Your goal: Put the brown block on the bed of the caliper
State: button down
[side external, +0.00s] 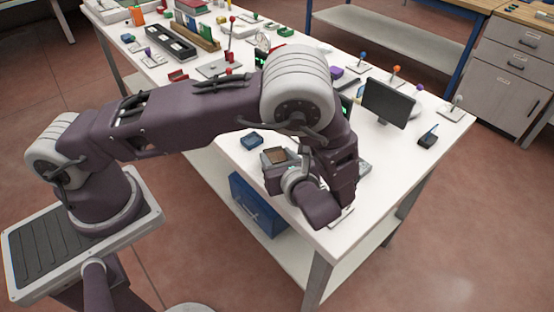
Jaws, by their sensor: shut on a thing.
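My gripper (275,167) is low over the near part of the white table, at the end of my bent wrist. A brown square surface (275,155) shows at its far side, between grey edges; it looks like the brown block, and my gripper is shut on it. My wrist hides most of the fingers, and the gap to the table cannot be told. I cannot pick out the caliper for sure; a grey device (365,168) shows partly behind my wrist on the right.
A small blue box (252,140) lies behind my gripper. A black monitor (387,103) and a dark small device (428,136) stand to the right. Long dark trays (170,43) and lever stands fill the far left. The white table's (395,180) near right corner is mostly bare.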

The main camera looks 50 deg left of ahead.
jog(key=shift+f, duration=0.5)
jog(key=shift+f, duration=0.15)
jog(key=shift+f, duration=0.1)
jog(key=c, duration=0.7)
grip_release()
